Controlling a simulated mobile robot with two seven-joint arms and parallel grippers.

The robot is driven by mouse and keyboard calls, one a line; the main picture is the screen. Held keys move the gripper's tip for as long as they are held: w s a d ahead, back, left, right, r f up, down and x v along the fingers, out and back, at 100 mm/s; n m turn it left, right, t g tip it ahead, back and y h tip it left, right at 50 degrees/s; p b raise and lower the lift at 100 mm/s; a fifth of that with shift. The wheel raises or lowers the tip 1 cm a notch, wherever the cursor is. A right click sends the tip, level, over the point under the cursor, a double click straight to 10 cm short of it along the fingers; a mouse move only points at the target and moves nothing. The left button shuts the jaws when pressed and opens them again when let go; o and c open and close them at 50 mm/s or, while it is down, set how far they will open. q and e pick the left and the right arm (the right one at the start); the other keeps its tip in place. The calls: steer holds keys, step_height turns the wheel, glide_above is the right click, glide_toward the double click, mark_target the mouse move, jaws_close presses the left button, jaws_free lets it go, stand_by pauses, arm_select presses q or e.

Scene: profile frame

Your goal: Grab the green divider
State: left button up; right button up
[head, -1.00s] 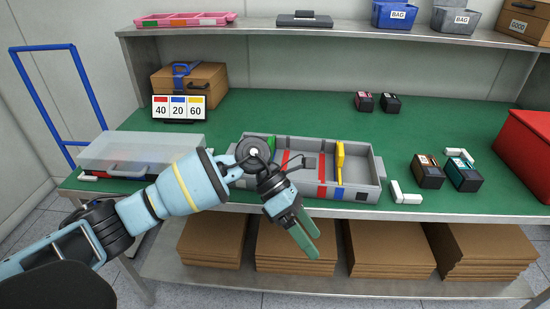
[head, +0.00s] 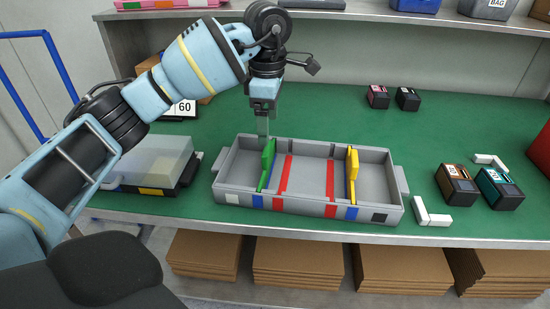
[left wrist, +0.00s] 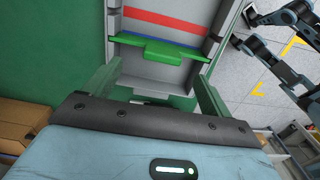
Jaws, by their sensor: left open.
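The green divider (head: 267,163) stands upright in the left part of the grey tray (head: 300,206), beside a red strip. It also shows in the left wrist view (left wrist: 158,52), crossing the tray with a tab towards me. My left gripper (head: 263,134) points down just above and behind the divider's upper end. In the left wrist view the two fingers of the left gripper (left wrist: 155,86) are spread wide, with the divider beyond them and nothing held. Whether a finger touches the divider I cannot tell. My right gripper is in neither view.
A yellow divider (head: 352,165) stands in the tray's right part. A clear-lidded case (head: 150,163) is at left. White blocks (head: 431,214), a brown-topped box (head: 456,184) and a teal box (head: 498,188) are at right. Behind the tray, the green table is mostly clear.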

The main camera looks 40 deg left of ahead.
mark_target(267, 149)
arm_select(q)
steer(key=shift+s+f, duration=0.25)
steer(key=shift+f, duration=3.65)
steer(key=c, duration=1.1)
